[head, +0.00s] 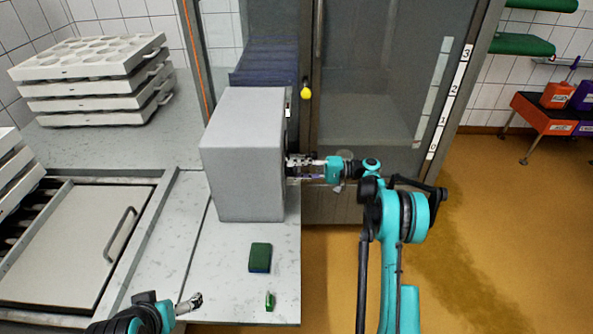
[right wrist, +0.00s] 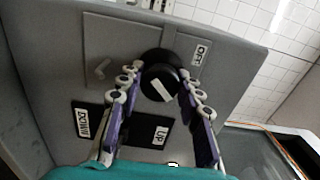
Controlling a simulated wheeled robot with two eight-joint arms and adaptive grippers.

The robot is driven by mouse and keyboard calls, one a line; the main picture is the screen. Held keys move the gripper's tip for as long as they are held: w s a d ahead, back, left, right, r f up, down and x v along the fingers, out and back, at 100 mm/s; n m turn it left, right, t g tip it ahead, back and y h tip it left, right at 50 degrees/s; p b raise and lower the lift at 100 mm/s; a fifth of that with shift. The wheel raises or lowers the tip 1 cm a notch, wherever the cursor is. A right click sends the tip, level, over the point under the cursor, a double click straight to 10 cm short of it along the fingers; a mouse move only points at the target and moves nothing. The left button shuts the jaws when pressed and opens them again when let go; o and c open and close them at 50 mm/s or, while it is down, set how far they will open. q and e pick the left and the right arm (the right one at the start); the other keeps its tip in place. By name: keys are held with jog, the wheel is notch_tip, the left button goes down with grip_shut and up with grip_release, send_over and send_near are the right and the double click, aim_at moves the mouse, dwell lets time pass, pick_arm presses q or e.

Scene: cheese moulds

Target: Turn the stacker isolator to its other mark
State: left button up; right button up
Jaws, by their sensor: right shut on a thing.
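The stacker isolator is a round black knob (right wrist: 161,83) with a white bar across it, slanting from upper left to lower right. It sits on the grey panel of a box (head: 243,155). An OFF label (right wrist: 201,55) is at the knob's upper right. My right gripper (right wrist: 160,92) has its purple fingers on both sides of the knob, shut on it. In the head view the right gripper (head: 291,167) reaches the box's right face, where the knob is hidden. My left gripper (head: 193,302) is low over the bench front, away from the box; its jaw opening is unclear.
DOWN (right wrist: 89,122) and UP (right wrist: 160,135) labels lie below the knob. A green sponge (head: 260,257) and a small green item (head: 270,301) lie on the bench. White moulds (head: 95,90) are stacked at back left. A glass-doored cabinet (head: 385,80) stands behind.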

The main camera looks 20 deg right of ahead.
jog(key=shift+a, duration=0.25)
jog(key=o, duration=1.1)
jog(key=shift+o, duration=0.4)
jog(key=shift+w+a, duration=0.1)
jog(key=shift+a, duration=0.05)
jog(key=shift+d, duration=0.2)
jog(key=v, duration=1.2)
